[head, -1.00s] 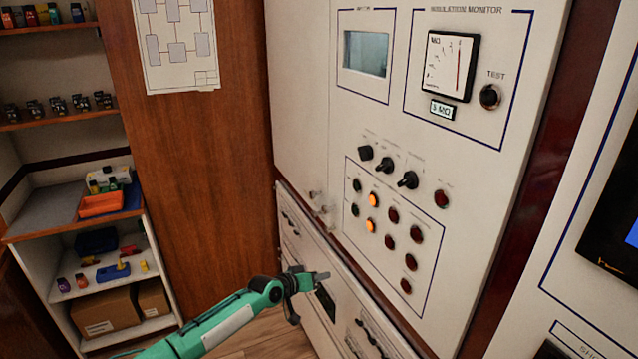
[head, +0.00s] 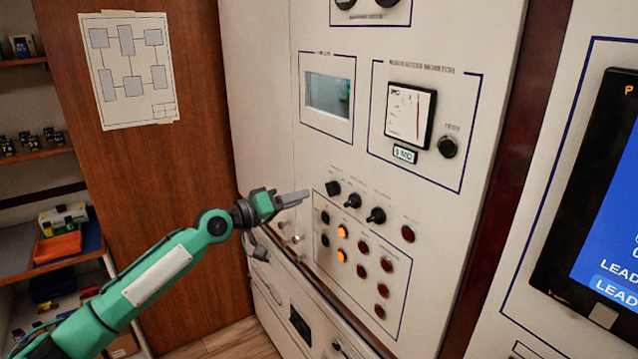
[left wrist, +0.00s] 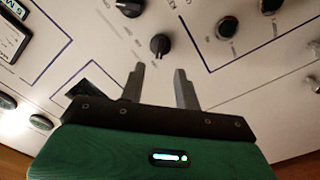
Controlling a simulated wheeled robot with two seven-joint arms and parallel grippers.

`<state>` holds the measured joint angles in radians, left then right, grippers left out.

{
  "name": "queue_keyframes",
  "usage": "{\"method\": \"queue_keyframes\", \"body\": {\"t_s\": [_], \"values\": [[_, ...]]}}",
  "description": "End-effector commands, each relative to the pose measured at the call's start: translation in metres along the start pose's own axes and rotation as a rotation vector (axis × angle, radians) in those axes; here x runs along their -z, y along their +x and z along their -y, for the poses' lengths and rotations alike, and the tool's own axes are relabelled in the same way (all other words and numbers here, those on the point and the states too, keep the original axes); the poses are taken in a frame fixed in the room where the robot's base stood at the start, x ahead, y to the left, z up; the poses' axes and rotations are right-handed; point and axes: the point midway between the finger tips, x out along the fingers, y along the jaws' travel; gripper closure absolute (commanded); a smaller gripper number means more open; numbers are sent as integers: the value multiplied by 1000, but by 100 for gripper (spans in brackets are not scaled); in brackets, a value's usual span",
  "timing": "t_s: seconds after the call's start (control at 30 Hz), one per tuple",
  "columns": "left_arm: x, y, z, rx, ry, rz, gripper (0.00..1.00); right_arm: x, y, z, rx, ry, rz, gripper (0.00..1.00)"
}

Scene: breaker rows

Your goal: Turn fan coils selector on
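A row of black selector knobs sits on the white panel, with a left knob (head: 333,187), a middle knob (head: 353,200) and a right knob (head: 376,215). Their labels are too small to read, so I cannot tell which is the fan coils selector. My left gripper (head: 285,225) is just left of this row, open and empty. In the left wrist view, its two fingers (left wrist: 159,84) are apart. A black knob (left wrist: 160,44) shows just beyond the gap between them, and a second knob (left wrist: 130,7) is farther off. My right gripper is not in view.
Red and lit orange lamps (head: 342,231) fill the panel below the knobs. An insulation meter (head: 409,115) and a display (head: 328,95) are above. Metal latches (head: 290,232) protrude near the gripper. A wooden wall (head: 190,130) and shelves are on the left.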

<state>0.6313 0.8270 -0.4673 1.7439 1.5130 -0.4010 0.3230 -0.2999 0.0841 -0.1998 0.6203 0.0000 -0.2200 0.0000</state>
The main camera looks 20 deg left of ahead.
Motion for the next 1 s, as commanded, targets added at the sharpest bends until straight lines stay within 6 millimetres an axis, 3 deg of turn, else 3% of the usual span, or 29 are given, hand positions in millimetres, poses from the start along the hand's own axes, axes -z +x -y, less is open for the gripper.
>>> {"method": "queue_keyframes", "body": {"t_s": [0.1, 0.33, 0.5, 0.8, 1.0], "values": [[4, 25, -4, -2, -2, -1, 67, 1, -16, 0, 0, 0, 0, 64], [2, 59, -2, 0, -1, 0, 67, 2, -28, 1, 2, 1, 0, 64], [1, 70, -1, 0, 0, -1, 67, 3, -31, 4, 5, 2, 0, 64], [0, 72, 1, 1, 1, 0, 67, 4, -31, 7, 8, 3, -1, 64], [0, 72, 1, 1, 1, 0, 100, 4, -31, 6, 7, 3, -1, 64]]}}
